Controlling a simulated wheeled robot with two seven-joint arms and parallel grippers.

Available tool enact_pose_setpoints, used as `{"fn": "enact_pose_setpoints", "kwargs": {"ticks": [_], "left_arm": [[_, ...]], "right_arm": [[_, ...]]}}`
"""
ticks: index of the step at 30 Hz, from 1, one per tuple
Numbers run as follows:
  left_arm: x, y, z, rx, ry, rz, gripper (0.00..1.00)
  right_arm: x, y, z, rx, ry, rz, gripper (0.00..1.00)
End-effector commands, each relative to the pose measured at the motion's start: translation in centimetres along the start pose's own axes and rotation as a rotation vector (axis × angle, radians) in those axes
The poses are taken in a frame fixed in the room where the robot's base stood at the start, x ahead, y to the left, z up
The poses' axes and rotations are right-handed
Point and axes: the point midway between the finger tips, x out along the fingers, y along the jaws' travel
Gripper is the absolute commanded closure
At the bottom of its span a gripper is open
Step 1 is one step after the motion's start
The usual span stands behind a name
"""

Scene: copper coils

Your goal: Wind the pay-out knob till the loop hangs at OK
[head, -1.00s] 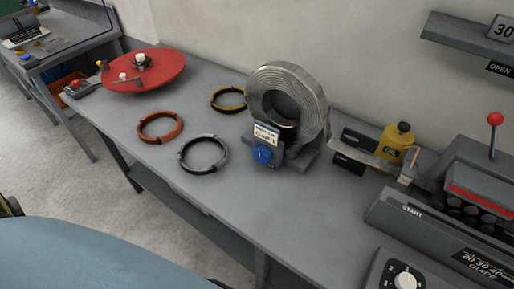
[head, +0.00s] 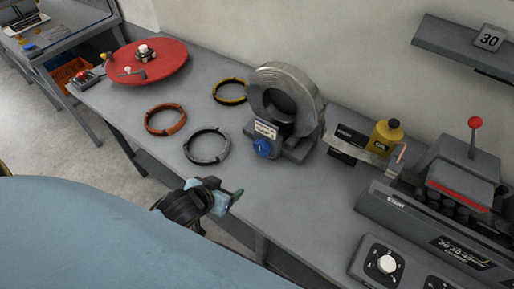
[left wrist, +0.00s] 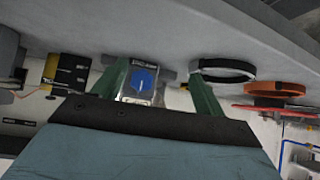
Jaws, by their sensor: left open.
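The blue pay-out knob (head: 263,147) is on the front of the coil stand, under a small white label (head: 265,129). A big grey metal coil (head: 268,83) stands upright above it. A pale strip (head: 378,147) runs from the coil toward the machine at right, past black gauge plates (head: 351,136); its sag against any OK mark is too small to read. My left gripper (head: 229,198) is open and empty at the table's front edge, left of and nearer than the knob. In the left wrist view the knob (left wrist: 143,80) shows between the green fingers (left wrist: 158,70), some way beyond them.
Orange (head: 165,119), grey (head: 206,146) and yellow-black (head: 230,91) rings lie on the table, left of the coil. A red turntable (head: 147,62) is at far left. A yellow bottle (head: 384,136) and a machine with a red-knobbed lever (head: 475,123) are at right. Clear tabletop lies before the knob.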

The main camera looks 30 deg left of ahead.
Motion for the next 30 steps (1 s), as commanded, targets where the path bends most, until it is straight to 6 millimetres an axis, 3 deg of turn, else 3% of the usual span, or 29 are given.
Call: {"fn": "enact_pose_setpoints", "kwargs": {"ticks": [9, 17, 30], "left_arm": [[0.8, -0.9, -4.4, -0.066, 0.286, 0.159, 0.28], [1.2, -0.7, -5.5, -0.087, 0.346, 0.224, 0.28], [8.0, 0.8, -8.1, -0.085, 0.347, 0.222, 0.28]], "right_arm": [[-0.6, 0.1, 0.1, 0.001, -0.003, 0.001, 1.00], [-0.7, 0.1, 0.0, 0.001, -0.002, 0.001, 1.00], [-0.5, -0.1, -0.2, 0.003, 0.002, -0.001, 1.00]]}}
